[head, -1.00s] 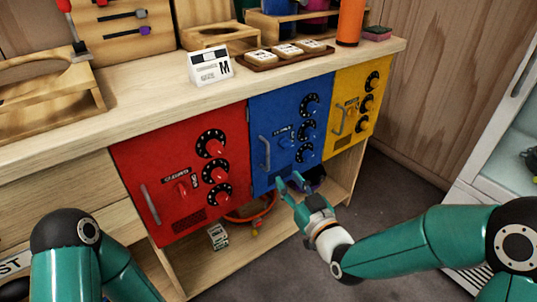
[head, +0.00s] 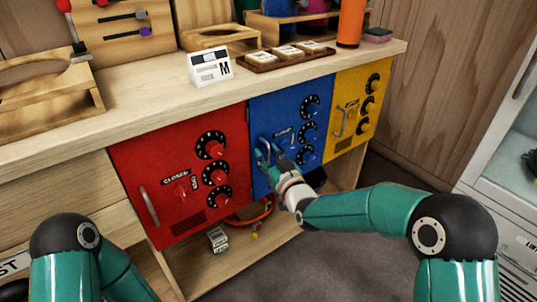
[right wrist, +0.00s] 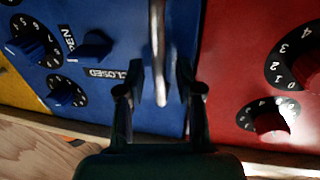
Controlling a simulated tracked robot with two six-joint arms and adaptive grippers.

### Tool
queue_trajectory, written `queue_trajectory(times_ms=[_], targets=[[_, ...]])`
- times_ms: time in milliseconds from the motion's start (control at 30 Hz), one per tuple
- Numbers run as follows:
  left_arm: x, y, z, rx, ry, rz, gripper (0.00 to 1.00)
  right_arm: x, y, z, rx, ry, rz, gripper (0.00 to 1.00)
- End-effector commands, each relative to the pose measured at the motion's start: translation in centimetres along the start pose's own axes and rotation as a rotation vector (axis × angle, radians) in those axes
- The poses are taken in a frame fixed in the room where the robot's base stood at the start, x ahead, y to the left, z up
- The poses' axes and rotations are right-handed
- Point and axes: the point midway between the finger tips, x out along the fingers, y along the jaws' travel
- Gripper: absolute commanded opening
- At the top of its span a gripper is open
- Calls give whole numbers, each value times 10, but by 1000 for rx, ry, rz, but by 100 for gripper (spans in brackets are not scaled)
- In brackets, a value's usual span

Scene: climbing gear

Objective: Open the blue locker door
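The blue locker door (head: 262,115) is shut flush in the bench, between the red and yellow ones. It has a metal bar handle on its left side, a latch knob labelled OPEN and CLOSED, and three numbered dials. My right gripper (head: 270,153) is at the handle, partly covering it. In the right wrist view, the handle (right wrist: 158,50) stands between the two spread fingers of my gripper (right wrist: 157,85), with gaps on both sides. The blue latch knob (right wrist: 92,47) shows beside the labels; its exact setting is unclear. My left gripper is out of view; only its arm shows.
The red locker (head: 140,155) and yellow locker (head: 345,85) flank the blue one and look shut. An open shelf below holds an orange loop (head: 262,217) and a small box (head: 217,239). Gear stands on the benchtop (head: 130,107). The floor in front is free.

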Motion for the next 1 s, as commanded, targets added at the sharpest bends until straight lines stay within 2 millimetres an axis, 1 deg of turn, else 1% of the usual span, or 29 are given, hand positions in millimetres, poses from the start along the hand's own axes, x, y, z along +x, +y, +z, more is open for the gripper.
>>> queue_trajectory(times_ms=[100,167,300,333,767,867,1000], targets=[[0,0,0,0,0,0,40,0,0,0,0,0,0,36],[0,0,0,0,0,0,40,0,0,0,0,0,0,26],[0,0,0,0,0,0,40,0,0,0,0,0,1,2],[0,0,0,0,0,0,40,-1,0,0,0,0,1,0],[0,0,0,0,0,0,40,-2,2,0,0,1,0,0],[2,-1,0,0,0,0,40,-5,4,0,-1,1,-5,0],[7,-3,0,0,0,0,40,-14,12,1,-1,1,-27,0]])
